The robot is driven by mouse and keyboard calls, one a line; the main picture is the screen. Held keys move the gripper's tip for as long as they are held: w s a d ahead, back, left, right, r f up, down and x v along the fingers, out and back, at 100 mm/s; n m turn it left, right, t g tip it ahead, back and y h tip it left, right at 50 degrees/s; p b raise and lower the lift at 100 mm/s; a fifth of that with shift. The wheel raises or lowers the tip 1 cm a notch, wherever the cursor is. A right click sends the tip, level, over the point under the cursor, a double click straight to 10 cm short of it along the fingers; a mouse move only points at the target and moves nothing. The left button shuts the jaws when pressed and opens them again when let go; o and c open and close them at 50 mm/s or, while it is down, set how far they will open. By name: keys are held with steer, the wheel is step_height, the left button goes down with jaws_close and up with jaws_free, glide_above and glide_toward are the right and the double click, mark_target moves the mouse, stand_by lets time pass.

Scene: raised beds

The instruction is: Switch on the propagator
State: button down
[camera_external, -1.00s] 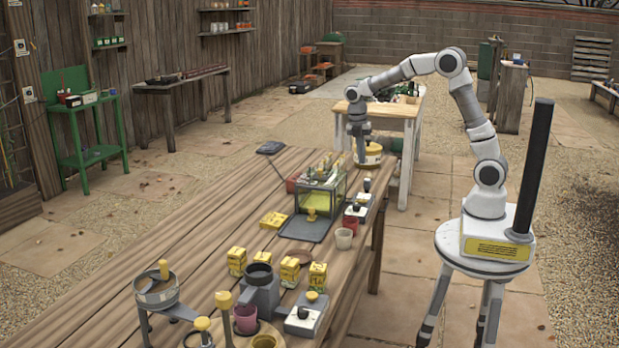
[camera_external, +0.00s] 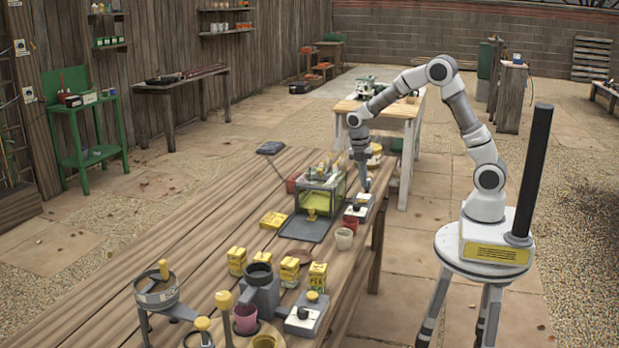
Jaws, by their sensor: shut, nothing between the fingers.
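The propagator (camera_external: 325,191) looks to be the clear-sided box with a yellow-green inside, standing at the far right of the long wooden table. A grey and white control box (camera_external: 357,209) with a dark knob sits just to its right, near the table edge. My gripper (camera_external: 366,187) points down at the far end of this control box. Its fingers look shut and empty. I cannot tell whether they touch the box or hover just above it. The gripper hides the far end of the box.
A red pot (camera_external: 350,223) and a pale cup (camera_external: 344,239) stand close in front of the control box. A dark tray (camera_external: 305,228) lies before the propagator. The table's left middle is clear.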

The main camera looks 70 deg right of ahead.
mark_target(365, 200)
steer(key=f, duration=0.5)
steer(key=shift+s+f+b, duration=0.1)
steer(key=shift+s+b, duration=0.25)
steer(key=shift+f, duration=0.1)
steer(key=shift+s+f+b, duration=0.1)
steer(key=shift+f+b, duration=0.1)
steer(key=shift+b, duration=0.35)
steer(key=shift+r+t, duration=0.1)
steer(key=shift+t, duration=0.2)
